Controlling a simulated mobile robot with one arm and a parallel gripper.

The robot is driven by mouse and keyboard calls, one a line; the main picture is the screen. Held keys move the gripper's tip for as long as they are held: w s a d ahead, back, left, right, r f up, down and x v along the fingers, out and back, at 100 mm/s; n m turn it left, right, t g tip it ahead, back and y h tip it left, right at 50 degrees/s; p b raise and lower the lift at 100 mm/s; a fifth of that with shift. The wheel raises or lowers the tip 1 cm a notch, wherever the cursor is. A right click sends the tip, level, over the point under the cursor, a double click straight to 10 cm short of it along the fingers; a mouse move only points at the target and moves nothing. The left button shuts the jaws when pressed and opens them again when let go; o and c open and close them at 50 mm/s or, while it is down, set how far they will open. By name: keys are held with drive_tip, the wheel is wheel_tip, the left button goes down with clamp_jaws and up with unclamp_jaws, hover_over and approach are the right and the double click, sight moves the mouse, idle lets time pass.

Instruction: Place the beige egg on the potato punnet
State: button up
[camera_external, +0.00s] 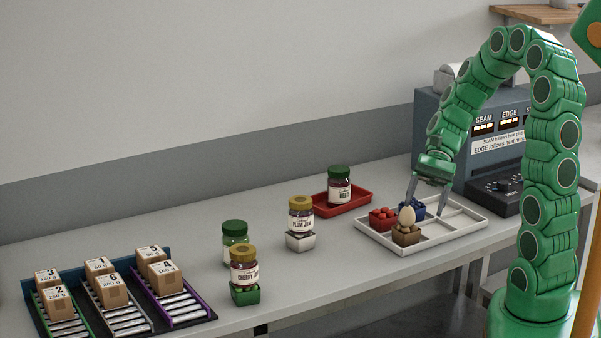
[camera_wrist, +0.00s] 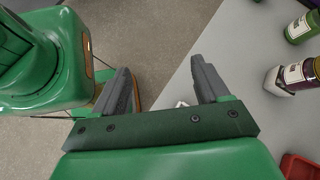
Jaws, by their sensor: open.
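The beige egg (camera_external: 406,216) sits upright on top of the brown potato punnet (camera_external: 406,236) in the external view. The punnet stands at the near left part of a white divided tray (camera_external: 458,234). My gripper (camera_external: 426,205) is open and empty, fingers pointing down, just above and to the right of the egg. One finger passes close to the egg in the picture; I cannot tell the exact gap. In the wrist view my open gripper (camera_wrist: 160,66) has nothing between its fingers, and the egg and the punnet do not show.
A red-filled punnet (camera_external: 382,218) and a blue-filled punnet (camera_external: 418,209) stand beside the potato punnet. A red tray (camera_external: 348,203) with a jar is behind left. A blue sealing machine (camera_external: 480,140) stands behind the tray. Other jars and boxes are further left.

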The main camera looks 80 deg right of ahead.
drive_tip(key=s+a+r+n+g+h, duration=0.2)
drive_tip(key=s+a+n+g+h, duration=0.25)
drive_tip(key=a+n, duration=0.55)
drive_tip(key=s+a+r+n+h, duration=0.2)
drive_tip(key=s+a+n+h, duration=0.3)
drive_tip(key=s+n, duration=0.2)
drive_tip(key=shift+s+a+r+n, duration=0.15)
drive_tip(key=shift+s+r+n, duration=0.25)
drive_tip(key=shift+s, duration=0.7)
